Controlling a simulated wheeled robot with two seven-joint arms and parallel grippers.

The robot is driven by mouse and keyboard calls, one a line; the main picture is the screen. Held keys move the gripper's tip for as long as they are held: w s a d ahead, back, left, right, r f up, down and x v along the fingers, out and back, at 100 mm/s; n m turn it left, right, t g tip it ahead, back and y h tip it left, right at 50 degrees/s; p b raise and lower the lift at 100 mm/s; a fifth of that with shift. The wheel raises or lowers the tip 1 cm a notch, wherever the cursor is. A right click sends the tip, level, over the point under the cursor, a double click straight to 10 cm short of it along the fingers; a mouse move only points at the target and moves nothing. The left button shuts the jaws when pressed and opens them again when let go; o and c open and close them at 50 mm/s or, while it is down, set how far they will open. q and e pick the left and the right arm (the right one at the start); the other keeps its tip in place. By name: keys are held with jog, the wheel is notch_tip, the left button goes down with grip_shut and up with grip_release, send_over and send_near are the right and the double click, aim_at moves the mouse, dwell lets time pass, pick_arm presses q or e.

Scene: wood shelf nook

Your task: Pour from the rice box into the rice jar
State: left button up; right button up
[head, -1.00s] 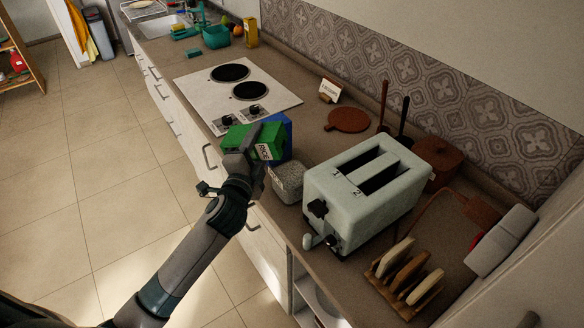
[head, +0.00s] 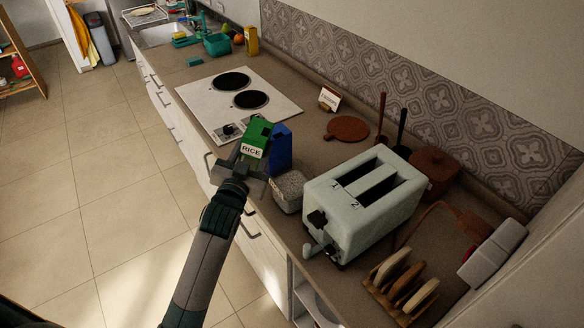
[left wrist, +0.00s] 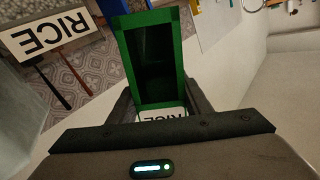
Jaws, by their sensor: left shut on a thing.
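My left gripper (head: 250,164) is shut on the green rice box (head: 257,136) and holds it near the counter's front edge, left of the jar. The box stands roughly upright, its RICE label facing the head camera. In the left wrist view the box (left wrist: 152,55) shows an open, dark mouth; its contents cannot be made out. The rice jar (head: 289,190) stands on the counter between the box and the toaster, with pale grains inside. A RICE label (left wrist: 45,35) shows at the left wrist view's upper left. My right gripper is not in view.
A blue box (head: 281,148) stands just behind the rice box. A pale toaster (head: 362,200) stands close right of the jar. A cooktop (head: 235,100) lies behind, and a toast rack (head: 402,285) is at the front right.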

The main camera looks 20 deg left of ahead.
pick_arm(q)
jog(key=shift+a+r+n+p, duration=0.3)
jog(key=shift+r+n+p, duration=0.45)
jog(key=shift+r+p, duration=0.05)
jog(key=shift+a+r+n+p, duration=0.25)
jog(key=shift+r+n+p, duration=0.5)
jog(key=shift+r+p, duration=0.05)
